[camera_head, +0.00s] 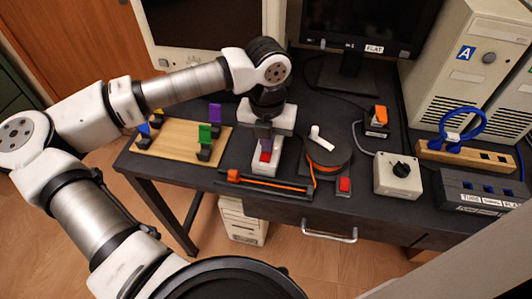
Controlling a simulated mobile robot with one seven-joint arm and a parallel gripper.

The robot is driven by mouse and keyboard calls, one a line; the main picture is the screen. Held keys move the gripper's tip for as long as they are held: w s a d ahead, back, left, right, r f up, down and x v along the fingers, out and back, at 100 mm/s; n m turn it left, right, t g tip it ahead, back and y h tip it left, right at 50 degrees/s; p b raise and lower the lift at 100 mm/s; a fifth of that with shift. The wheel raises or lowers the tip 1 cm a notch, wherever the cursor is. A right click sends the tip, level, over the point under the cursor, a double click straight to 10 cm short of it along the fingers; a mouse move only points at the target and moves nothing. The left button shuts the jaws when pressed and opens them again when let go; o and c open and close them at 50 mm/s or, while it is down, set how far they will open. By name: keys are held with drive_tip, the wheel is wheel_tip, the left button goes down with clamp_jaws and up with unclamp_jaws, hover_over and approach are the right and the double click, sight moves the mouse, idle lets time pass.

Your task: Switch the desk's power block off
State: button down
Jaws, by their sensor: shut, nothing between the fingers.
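A small block with a raised orange switch (379,115) stands on the dark desk (345,210), right of centre, with a cable beside it; it looks like the power block, but I cannot read the switch's position. My gripper (266,146) is left of it, shut and empty, pointing down over a white block with a red part (265,157). I cannot tell whether the fingertips touch that red part. The gripper hides some of the white block.
A wooden board with coloured clips (175,146) is at left. Monitors, a tower marked A (465,65) and a wooden block with a blue loop (465,153) border the desk.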

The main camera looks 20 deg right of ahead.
drive_tip(key=shift+f, duration=0.15)
drive_tip(key=shift+r+p, duration=1.25)
drive_tip(key=shift+r, duration=2.25)
